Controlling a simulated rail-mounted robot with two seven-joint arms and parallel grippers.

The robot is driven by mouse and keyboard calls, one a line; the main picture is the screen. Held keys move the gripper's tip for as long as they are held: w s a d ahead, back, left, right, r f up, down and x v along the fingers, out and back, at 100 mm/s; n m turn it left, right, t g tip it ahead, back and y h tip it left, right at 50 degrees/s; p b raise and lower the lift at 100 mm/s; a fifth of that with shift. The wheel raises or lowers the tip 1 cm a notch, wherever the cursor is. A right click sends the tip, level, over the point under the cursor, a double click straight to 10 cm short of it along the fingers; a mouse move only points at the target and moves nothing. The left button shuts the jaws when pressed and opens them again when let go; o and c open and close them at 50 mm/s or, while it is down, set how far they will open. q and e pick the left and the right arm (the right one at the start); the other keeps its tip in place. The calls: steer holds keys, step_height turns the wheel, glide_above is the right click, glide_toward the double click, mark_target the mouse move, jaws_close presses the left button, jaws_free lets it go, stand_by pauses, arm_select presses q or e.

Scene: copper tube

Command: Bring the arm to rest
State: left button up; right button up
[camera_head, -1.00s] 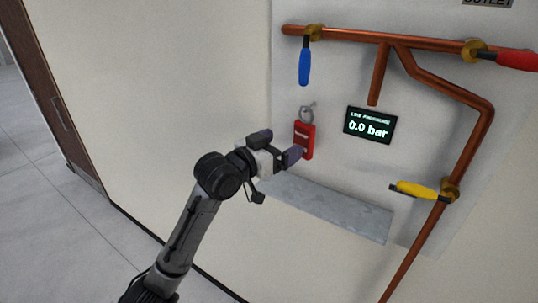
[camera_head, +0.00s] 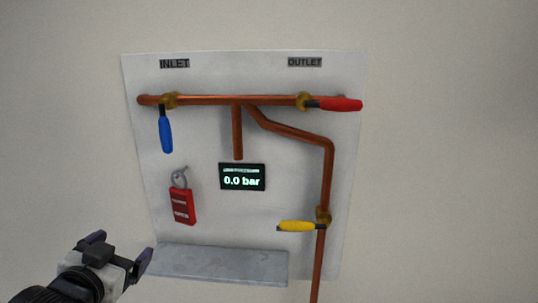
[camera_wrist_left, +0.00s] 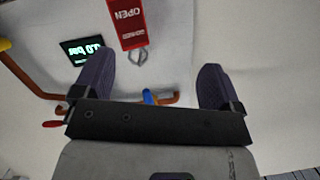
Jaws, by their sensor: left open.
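My left gripper (camera_head: 118,257) is at the lower left of the head view, left of the grey shelf and below the red padlock. Its two dark fingers are apart with nothing between them. They also show spread and empty in the left wrist view (camera_wrist_left: 157,85). The red padlock (camera_head: 182,206) hangs on the panel below the blue handle, apart from the gripper. It shows upside down at the top of the left wrist view (camera_wrist_left: 127,24). Most of my left arm is out of the head view. My right gripper is not in view.
A white panel (camera_head: 200,135) carries copper pipes (camera_head: 215,101). A blue handle (camera_head: 165,134) points down; red (camera_head: 342,104) and yellow (camera_head: 296,226) handles lie roughly level. The display (camera_head: 242,177) reads 0.0 bar. A grey shelf (camera_head: 222,263) juts out below. The right side is clear.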

arm_select(q)
steer(key=s+d+f+g+p, duration=0.2)
steer(key=s+f+g+p, duration=0.1)
steer(key=s+f, duration=0.8)
steer(key=s+d+f+n+g+p, duration=0.1)
steer(key=s+f+g, duration=0.4)
steer(key=s+f, duration=0.6)
steer(key=s+d+f+g+p, duration=0.3)
steer(key=s+f+g+p, duration=0.1)
steer(key=s+f, duration=0.8)
steer(key=shift+s+n+p, duration=0.35)
steer(key=shift+s+n, duration=0.05)
steer(key=shift+s, duration=0.05)
